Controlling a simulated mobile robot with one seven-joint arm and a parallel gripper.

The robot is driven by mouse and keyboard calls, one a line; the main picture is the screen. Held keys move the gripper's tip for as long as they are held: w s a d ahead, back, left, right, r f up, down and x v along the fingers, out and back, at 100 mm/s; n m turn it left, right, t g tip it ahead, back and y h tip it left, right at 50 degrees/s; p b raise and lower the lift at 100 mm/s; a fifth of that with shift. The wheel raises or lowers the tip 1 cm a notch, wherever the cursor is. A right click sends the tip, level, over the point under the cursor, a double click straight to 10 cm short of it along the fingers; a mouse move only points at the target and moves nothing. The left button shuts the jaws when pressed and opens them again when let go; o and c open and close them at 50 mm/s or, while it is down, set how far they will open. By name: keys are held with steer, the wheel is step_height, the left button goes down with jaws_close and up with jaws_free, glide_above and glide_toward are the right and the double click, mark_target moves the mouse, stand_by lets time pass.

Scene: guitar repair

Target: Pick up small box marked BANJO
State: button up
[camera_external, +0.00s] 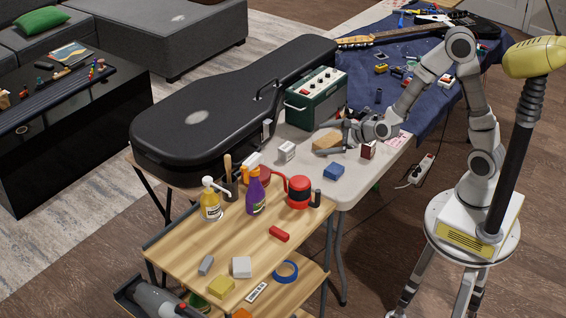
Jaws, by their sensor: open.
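Several small boxes lie on the white table: a white one (287,151), a tan one (327,142), a blue one (334,172) and a dark red one (368,150). Their labels are too small to read, so I cannot tell which is marked BANJO. My gripper (319,138) is open and low over the table, pointing left. Its fingers appear on either side of the tan box in the picture. I cannot tell whether they touch it. The white box is left of the fingertips, and the dark red box is below my wrist in the picture.
A black guitar case (200,117) and a green amplifier (316,98) stand behind the boxes. A blue cloth (425,120) with tools and a guitar (470,30) lies at the back right.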

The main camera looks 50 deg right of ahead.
mark_target(283, 149)
steer(key=f+m, duration=0.2)
steer(key=m, duration=0.1)
steer(key=f+m+h, duration=0.1)
steer(key=m, duration=0.2)
steer(key=w+f+m+t, duration=0.1)
steer(key=f+m, duration=0.1)
steer(key=shift+f+m+h+b, duration=0.3)
steer(key=shift+m+h, duration=0.1)
steer(key=b+x, duration=0.2)
steer(key=x, duration=1.5)
steer(key=shift+w+d, duration=0.15)
steer(key=shift+w, duration=0.05)
steer(key=shift+c, duration=0.2)
steer(key=c, duration=1.4)
